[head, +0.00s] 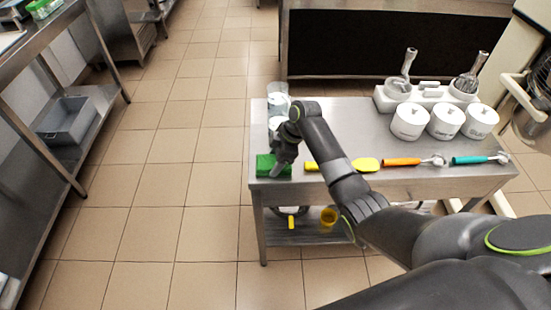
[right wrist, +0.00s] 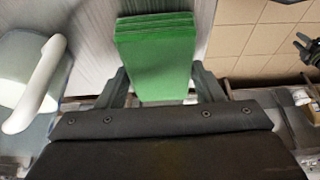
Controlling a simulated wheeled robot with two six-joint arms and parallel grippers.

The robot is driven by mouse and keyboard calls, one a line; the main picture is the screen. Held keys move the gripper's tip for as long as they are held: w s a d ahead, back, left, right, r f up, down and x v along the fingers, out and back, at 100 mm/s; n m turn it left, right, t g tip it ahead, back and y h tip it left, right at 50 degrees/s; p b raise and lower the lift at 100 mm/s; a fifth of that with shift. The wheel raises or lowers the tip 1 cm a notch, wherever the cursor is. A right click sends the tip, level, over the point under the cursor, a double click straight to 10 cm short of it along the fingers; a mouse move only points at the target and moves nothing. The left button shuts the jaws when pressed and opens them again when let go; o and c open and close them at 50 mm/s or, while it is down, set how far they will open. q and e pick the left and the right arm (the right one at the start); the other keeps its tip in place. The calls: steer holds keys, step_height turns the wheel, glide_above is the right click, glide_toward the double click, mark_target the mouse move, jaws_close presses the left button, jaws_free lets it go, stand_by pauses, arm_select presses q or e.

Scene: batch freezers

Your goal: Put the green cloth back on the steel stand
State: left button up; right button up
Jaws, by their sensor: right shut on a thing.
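The green cloth (head: 266,166) is a folded block at the near left corner of the steel stand (head: 330,125). My right gripper (head: 279,170) comes down over it in the head view. In the right wrist view the cloth (right wrist: 158,60) sits between the two fingers of my right gripper (right wrist: 158,88), which are shut on it. The steel top shows around the cloth, but I cannot tell whether the cloth touches it. My left gripper is not in view.
Behind the gripper stands a clear container (head: 278,93). A yellow spatula (head: 366,164), an orange-handled scoop (head: 402,161) and a teal-handled scoop (head: 472,159) lie along the front edge. White tubs (head: 446,121) stand at the right. Tiled floor at left is clear.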

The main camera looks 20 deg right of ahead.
steer(key=shift+f, duration=0.15)
steer(key=o, duration=0.9)
steer(key=shift+o, duration=0.2)
steer(key=b+v, duration=0.1)
steer(key=v, duration=1.1)
steer(key=shift+r, duration=0.25)
